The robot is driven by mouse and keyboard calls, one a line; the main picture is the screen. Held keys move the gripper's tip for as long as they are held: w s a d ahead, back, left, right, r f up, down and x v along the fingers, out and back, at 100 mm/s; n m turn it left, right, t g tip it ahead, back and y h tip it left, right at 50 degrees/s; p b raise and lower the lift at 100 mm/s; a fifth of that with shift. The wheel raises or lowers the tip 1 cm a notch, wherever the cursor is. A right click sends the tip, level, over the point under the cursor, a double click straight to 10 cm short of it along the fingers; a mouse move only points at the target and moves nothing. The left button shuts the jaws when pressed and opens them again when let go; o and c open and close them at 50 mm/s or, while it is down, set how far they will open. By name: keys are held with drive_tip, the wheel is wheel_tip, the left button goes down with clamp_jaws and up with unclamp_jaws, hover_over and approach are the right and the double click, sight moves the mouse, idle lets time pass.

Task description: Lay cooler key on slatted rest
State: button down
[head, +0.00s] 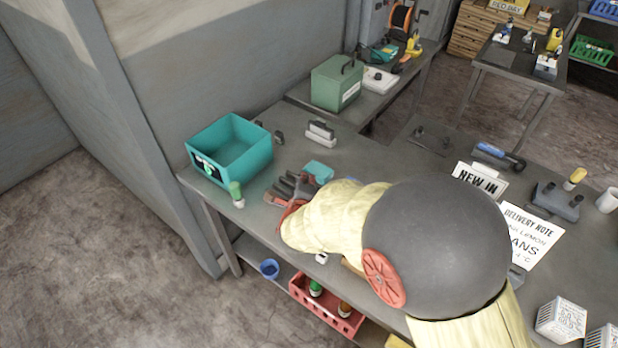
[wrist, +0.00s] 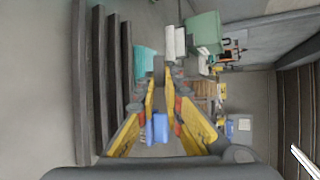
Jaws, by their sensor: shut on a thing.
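My gripper (wrist: 165,76) has yellow fingers that converge at the tips in the wrist view. It is shut on a small grey piece, which I take for the cooler key (wrist: 158,72); its full shape is hard to make out. The dark parallel bars of the slatted rest (wrist: 112,75) run along the left of the wrist view, beside the fingers. In the head view my gripper (head: 296,193) is low over the table's front edge, and dark bars there blend with the fingers. I cannot tell whether the key touches the rest.
An open teal bin (head: 255,160) and a green-capped bottle (head: 237,195) stand to the left. A flat teal block (head: 319,169) lies just behind the gripper. A white-based handled thing (head: 320,132) and a green box (head: 337,83) stand farther back. A red crate (head: 330,313) is below.

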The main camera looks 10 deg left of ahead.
drive_tip(key=shift+f+b, duration=1.7)
drive_tip(key=shift+f, duration=1.75)
drive_tip(key=c, duration=1.8)
unclamp_jaws()
drive_tip(key=shift+c, duration=0.2)
drive_tip(key=shift+o, duration=0.5)
drive_tip(key=o, duration=0.5)
drive_tip(key=s+a+r+p, duration=0.1)
drive_tip(key=s+r+p, duration=0.3)
drive_tip(key=r, duration=0.3)
drive_tip(key=shift+a+r+p, duration=0.2)
drive_tip(key=shift+a+p, duration=0.15)
drive_tip(key=shift+p, duration=0.15)
